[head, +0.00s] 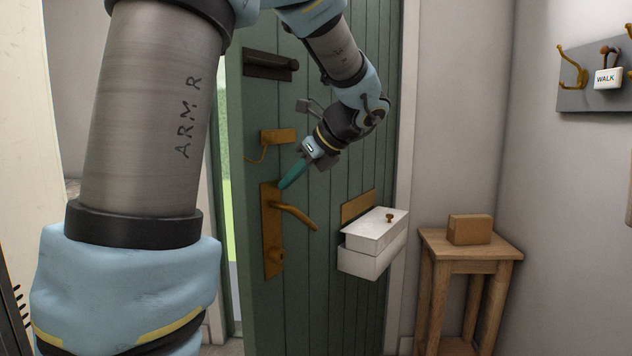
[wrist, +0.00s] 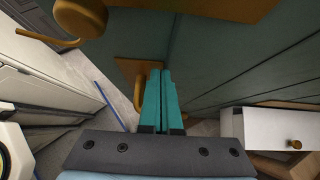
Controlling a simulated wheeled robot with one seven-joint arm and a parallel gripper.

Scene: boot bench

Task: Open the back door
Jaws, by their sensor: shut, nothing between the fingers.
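The back door (head: 340,230) is green and planked. It stands ajar, with a bright strip of outdoors showing past its left edge. A brass handle plate (head: 271,240) with a lever (head: 297,215) pointing right is on its left side. My gripper (head: 284,184) has teal fingers, shut and empty, at the top of the handle plate just above the lever. I cannot tell whether they touch it. In the wrist view the shut fingers (wrist: 160,75) overlap the brass plate (wrist: 132,68), and part of the lever shows beside them.
Above the handle are a brass catch (head: 278,135) with a thin hanging hook and a dark bolt (head: 270,65). A white box (head: 372,245) juts from the door. Right of the door stands a wooden stool (head: 470,245) with a brown box (head: 470,229). Wall hooks (head: 572,75) hang further right.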

